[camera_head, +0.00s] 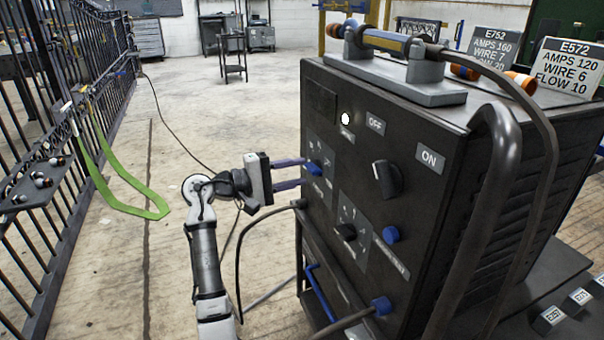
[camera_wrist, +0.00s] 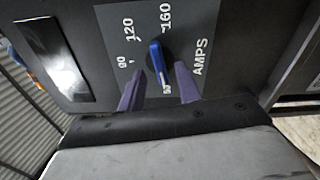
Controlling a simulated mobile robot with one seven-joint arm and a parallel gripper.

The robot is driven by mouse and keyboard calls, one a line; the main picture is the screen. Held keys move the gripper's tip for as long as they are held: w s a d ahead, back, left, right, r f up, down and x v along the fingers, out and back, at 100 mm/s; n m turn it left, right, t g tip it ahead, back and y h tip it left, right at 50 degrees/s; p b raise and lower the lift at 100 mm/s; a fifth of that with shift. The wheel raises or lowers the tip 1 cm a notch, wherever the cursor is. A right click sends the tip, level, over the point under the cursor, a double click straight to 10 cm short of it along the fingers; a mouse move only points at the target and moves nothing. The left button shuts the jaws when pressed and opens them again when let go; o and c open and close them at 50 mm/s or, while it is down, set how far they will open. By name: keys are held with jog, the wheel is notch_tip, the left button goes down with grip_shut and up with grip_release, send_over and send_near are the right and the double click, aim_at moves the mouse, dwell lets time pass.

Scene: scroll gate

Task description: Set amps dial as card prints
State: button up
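The amps dial (camera_head: 314,168) is a small blue knob at the upper left of the dark machine's front panel. My gripper (camera_head: 303,171) faces the panel with two purple fingers apart. In the wrist view the fingers flank the dial with gaps showing. Card E572 (camera_head: 567,68) prints AMPS 120, WIRE 6, FLOW 10. Card E752 (camera_head: 493,52) prints AMPS 160, WIRE 7; its last line is partly covered.
A black ON/OFF switch (camera_head: 387,179), a lower black dial (camera_head: 346,231) and a blue knob (camera_head: 391,234) share the panel. A thick hose (camera_head: 545,130) arches over the machine. A barred gate (camera_head: 60,150) with a green strap (camera_head: 120,206) stands left. Floor between is mostly clear.

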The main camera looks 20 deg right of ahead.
jog(key=shift+w+d, duration=0.1)
jog(key=shift+d, duration=1.05)
grip_shut()
jog(key=m, duration=0.4)
jog(key=shift+m, duration=0.3)
jog(key=shift+m+b, duration=0.4)
jog(key=shift+m, duration=2.2)
